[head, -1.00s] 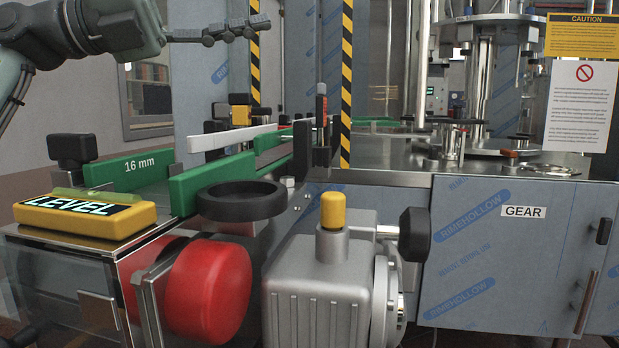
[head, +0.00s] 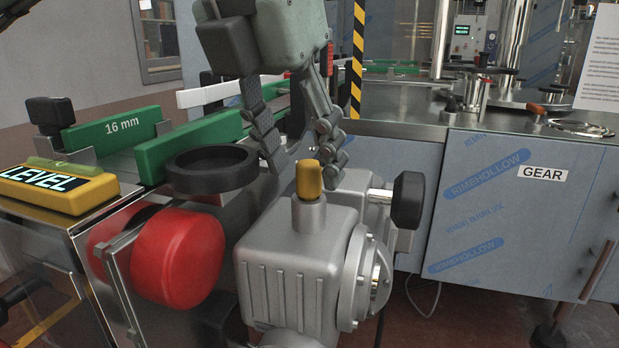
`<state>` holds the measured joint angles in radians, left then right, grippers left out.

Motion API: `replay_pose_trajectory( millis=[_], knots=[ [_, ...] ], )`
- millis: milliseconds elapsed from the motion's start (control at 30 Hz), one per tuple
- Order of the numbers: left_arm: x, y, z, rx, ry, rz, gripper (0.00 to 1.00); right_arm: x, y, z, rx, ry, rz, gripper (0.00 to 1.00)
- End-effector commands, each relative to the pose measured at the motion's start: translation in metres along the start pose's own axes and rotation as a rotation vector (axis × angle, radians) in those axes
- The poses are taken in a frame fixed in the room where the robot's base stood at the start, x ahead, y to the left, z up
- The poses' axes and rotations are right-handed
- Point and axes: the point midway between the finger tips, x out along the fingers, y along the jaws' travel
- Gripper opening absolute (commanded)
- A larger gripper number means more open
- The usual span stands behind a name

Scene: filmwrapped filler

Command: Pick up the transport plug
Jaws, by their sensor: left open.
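The transport plug (head: 309,182) is a small yellow cap standing upright on the grey neck of a ribbed metal gearbox housing (head: 290,255). My left gripper (head: 303,163) points down from above with its two dark jointed fingers spread apart. The fingertips are at about the height of the plug's top, one on each side of it in the picture. The gripper is open and empty. I cannot tell whether a finger touches the plug or stands behind it. My right gripper is not in view.
Green guide rails (head: 195,140) run behind. A yellow level (head: 58,188) lies at left. A cabinet (head: 490,215) labelled GEAR stands right.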

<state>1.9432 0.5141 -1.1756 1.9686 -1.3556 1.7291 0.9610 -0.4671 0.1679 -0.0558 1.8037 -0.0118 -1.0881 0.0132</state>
Motion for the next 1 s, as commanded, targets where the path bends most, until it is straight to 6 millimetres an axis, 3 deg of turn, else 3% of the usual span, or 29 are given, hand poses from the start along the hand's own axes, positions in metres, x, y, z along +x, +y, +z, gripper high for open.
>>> replay_pose_trajectory(
  millis=[133,400,700,1000],
  knots=[
    [0.015,0.0,0.0,0.0,0.001,-0.002,0.47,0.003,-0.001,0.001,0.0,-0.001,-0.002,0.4],
    [0.019,0.0,0.0,0.0,0.0,-0.003,0.46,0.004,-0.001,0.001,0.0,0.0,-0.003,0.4],
    [0.018,0.0,0.0,0.0,0.0,-0.003,0.09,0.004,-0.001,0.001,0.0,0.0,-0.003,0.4],
    [0.016,0.0,0.001,0.0,-0.001,-0.003,0.07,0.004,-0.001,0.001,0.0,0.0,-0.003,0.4]
  ],
)
